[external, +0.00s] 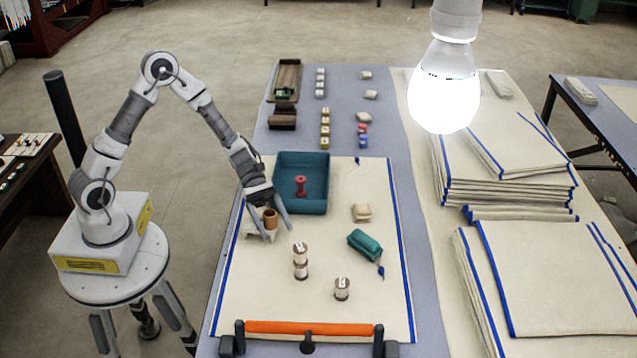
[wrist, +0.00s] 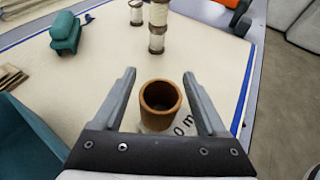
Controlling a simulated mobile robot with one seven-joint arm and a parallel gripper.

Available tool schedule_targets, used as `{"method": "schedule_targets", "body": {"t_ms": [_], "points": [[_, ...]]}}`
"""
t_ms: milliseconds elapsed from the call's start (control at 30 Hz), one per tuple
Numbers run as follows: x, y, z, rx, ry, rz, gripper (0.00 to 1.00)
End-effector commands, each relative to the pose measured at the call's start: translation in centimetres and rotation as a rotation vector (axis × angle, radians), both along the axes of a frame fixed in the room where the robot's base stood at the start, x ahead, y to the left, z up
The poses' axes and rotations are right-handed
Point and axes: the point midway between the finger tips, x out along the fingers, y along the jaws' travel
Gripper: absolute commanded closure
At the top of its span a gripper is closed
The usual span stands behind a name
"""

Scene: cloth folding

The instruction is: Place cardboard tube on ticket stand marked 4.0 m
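The brown cardboard tube (external: 270,219) stands upright and hollow, its open top facing up. In the wrist view the tube (wrist: 160,104) is between the two fingers of my gripper (wrist: 158,75), with a gap on each side. My gripper (external: 277,232) is open and low over the left part of the cream cloth. A pale, flat piece (external: 256,234), apparently the ticket stand, lies under or beside the tube. Printed letters ending in "0 m" (wrist: 184,126) show beside the tube's base; the rest of the marking is hidden. I cannot tell whether the tube touches the stand.
A teal tray (external: 316,203) holding a red spool (external: 300,186) lies behind the gripper. An orange bar (external: 308,327) crosses the front edge.

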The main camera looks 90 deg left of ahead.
Motion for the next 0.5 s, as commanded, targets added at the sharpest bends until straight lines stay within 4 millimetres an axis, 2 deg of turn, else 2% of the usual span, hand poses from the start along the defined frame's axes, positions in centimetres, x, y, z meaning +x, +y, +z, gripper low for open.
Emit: {"method": "schedule_targets", "body": {"t_ms": [233,367,500], "points": [[-0.1,0.2,0.6,0.0,0.0,0.001,0.25],[-0.9,1.8,1.4,0.001,0.0,0.004,0.25],[-2.4,4.3,2.7,0.002,0.0,0.004,0.25]]}}
